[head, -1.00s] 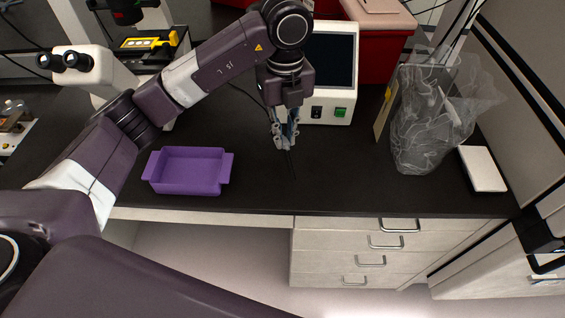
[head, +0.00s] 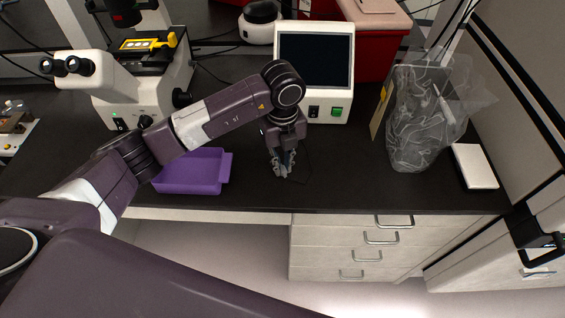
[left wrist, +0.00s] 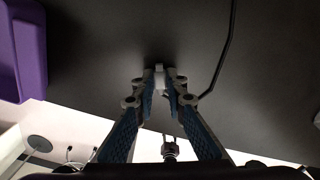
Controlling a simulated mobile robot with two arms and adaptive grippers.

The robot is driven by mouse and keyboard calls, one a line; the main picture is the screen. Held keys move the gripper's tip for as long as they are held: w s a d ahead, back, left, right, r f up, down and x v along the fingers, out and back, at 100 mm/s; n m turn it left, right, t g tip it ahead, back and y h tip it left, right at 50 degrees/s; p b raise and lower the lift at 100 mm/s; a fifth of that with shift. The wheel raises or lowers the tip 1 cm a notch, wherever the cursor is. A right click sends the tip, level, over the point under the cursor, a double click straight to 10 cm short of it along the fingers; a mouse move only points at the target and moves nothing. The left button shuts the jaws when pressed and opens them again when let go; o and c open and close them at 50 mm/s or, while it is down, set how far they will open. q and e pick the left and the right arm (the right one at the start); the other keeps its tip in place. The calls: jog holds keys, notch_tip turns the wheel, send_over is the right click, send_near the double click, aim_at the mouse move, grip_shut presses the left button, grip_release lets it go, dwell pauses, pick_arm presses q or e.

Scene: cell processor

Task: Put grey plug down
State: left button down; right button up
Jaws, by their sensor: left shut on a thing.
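My left gripper (head: 282,174) is low over the dark bench top, close to its front edge and to the right of the purple tray. In the left wrist view its fingers (left wrist: 163,78) are shut on the grey plug (left wrist: 159,82), which shows as a small light grey piece between the fingertips. The plug is hidden by the fingers in the head view. I cannot tell whether it touches the bench. A thin dark cable (left wrist: 225,60) lies to the right of the fingertips in the wrist view. My right gripper is not in view.
The purple tray (head: 226,172) stands left of the gripper. A white device with a dark screen (head: 316,58) stands behind. A clear bag (head: 412,125) and a white flat box (head: 474,166) are at the right. The bench between gripper and bag is clear.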

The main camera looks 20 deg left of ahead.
aim_at(283, 168)
pick_arm(q)
jog(key=shift+f, duration=0.15)
jog(key=c, duration=2)
grip_release()
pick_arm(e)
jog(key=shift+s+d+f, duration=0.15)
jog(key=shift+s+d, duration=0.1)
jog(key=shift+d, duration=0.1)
pick_arm(q)
jog(key=shift+o, duration=0.2)
